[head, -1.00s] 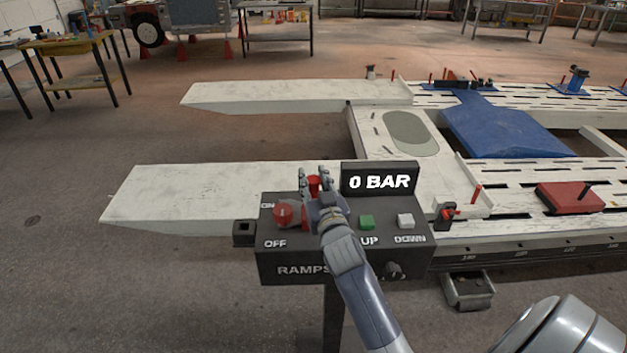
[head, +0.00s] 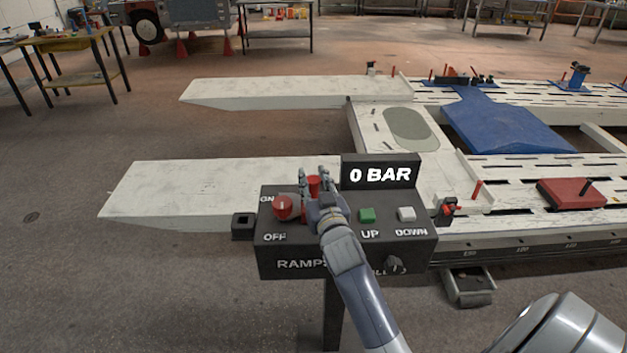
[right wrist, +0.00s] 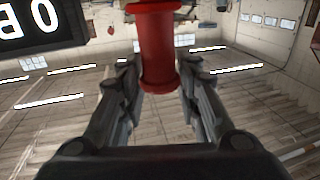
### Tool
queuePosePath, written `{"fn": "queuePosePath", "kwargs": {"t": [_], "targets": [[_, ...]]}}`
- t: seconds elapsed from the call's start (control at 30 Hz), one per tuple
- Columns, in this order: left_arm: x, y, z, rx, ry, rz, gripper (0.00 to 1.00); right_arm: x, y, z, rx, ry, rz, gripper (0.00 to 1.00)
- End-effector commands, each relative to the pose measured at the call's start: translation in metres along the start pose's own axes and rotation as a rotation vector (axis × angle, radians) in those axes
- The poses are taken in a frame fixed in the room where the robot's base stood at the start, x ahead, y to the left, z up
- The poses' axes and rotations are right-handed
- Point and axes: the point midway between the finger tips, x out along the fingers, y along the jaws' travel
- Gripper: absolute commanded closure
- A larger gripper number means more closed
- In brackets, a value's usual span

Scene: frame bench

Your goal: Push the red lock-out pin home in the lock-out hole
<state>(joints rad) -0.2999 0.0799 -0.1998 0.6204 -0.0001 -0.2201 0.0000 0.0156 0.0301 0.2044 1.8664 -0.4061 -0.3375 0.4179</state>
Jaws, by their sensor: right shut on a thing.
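The red lock-out pin (head: 314,187) is between the fingers of my right gripper (head: 314,180), above the top of the dark control box (head: 345,268). My right gripper is shut on it. In the right wrist view the red pin (right wrist: 157,45) stands between the two fingers (right wrist: 157,80), with flanged ends. A dark block with a square opening (head: 243,226) sits at the box's left side; I cannot tell whether this is the lock-out hole. No hole shows under the pin, as the gripper covers that area. My left gripper is not in view.
A red ON/OFF knob (head: 284,207) is close left of my gripper. A green UP button (head: 367,215) and white DOWN button (head: 406,214) are to its right. The 0 BAR display (head: 380,175) rises behind. White ramps (head: 200,190) lie beyond.

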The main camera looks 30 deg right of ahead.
Motion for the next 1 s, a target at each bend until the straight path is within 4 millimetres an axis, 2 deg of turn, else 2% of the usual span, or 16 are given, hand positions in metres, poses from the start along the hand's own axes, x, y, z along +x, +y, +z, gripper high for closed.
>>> {"fn": "queuePosePath", "kwargs": {"t": [0.3,0.33,0.43,0.8,1.0], "targets": [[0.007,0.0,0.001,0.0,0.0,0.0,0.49,0.0,0.0,0.008,0.0,0.002,0.0,1.0],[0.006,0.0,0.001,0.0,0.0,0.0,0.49,0.0,0.0,0.008,0.0,0.002,0.0,0.67],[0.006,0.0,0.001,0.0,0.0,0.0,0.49,0.0,0.0,0.007,0.0,0.002,0.0,0.46],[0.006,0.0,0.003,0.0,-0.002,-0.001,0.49,-0.002,0.0,0.009,0.0,-0.002,0.0,0.46],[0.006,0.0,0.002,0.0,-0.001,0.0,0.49,-0.024,0.0,0.01,0.0,-0.003,0.0,0.46]]}}
